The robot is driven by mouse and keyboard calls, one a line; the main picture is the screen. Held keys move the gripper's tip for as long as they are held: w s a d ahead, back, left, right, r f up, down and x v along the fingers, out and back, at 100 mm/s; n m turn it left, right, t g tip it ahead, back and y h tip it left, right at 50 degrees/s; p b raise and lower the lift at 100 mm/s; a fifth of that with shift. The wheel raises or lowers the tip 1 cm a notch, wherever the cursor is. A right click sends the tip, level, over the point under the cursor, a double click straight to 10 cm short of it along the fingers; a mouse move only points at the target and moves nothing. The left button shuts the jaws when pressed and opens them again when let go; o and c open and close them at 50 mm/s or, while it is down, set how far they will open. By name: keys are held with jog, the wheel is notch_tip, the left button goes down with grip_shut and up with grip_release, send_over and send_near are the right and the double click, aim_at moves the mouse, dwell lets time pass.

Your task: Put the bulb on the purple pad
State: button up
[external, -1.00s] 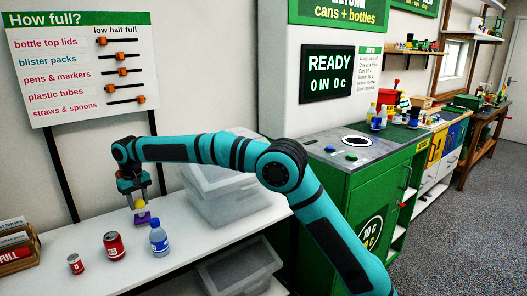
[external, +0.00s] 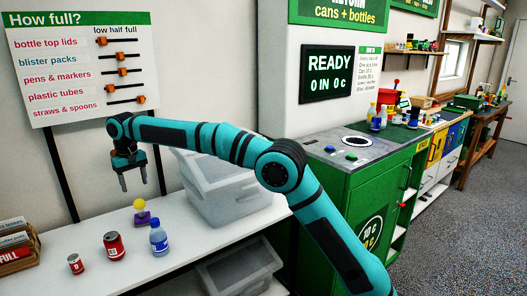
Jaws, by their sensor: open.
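The yellow bulb (external: 139,204) stands upright on the small purple pad (external: 142,218), on the white counter near the wall. The bulb hides part of the pad, and its narrow lower end is too small to make out clearly. My gripper (external: 134,183) is open and empty. Its two fingers point down, and in the picture they are just above the bulb and apart from it.
A blue-capped bottle (external: 158,240), a red can (external: 114,247) and a smaller red can (external: 75,264) stand in front of the pad on the counter (external: 190,236). Grey bins (external: 225,195) stand to the right. A box of cards (external: 18,252) is at the left edge.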

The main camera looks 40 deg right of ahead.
aim_at(139, 199)
jog(key=shift+r, duration=1.85)
jog(key=s+d+r+t+y, duration=0.1)
jog(key=s+d+r+t, duration=0.1)
jog(key=d+r, duration=0.5)
jog(key=s+d+r+t+y, duration=0.15)
jog(key=d+r, duration=0.25)
jog(key=d, duration=0.6)
jog(key=s+d+r+m+t, duration=0.1)
jog(key=s+d+r+t, duration=0.15)
jog(key=s+d, duration=0.45)
jog(key=s+d+r+t, duration=0.2)
jog(key=s+d+r, duration=0.25)
jog(key=d, duration=0.35)
jog(key=s+d+f+t, duration=0.2)
jog(key=s+d, duration=0.4)
jog(key=s, duration=0.3)
jog(key=s+d+f+m+t+h, duration=0.1)
jog(key=s+d+t, duration=0.3)
jog(key=s, duration=0.6)
jog(key=s+d+f+t+h, duration=0.1)
jog(key=s+d+f+t, duration=0.2)
jog(key=s+d, duration=0.5)
jog(key=shift+s+m, duration=0.3)
jog(key=shift+s, duration=0.75)
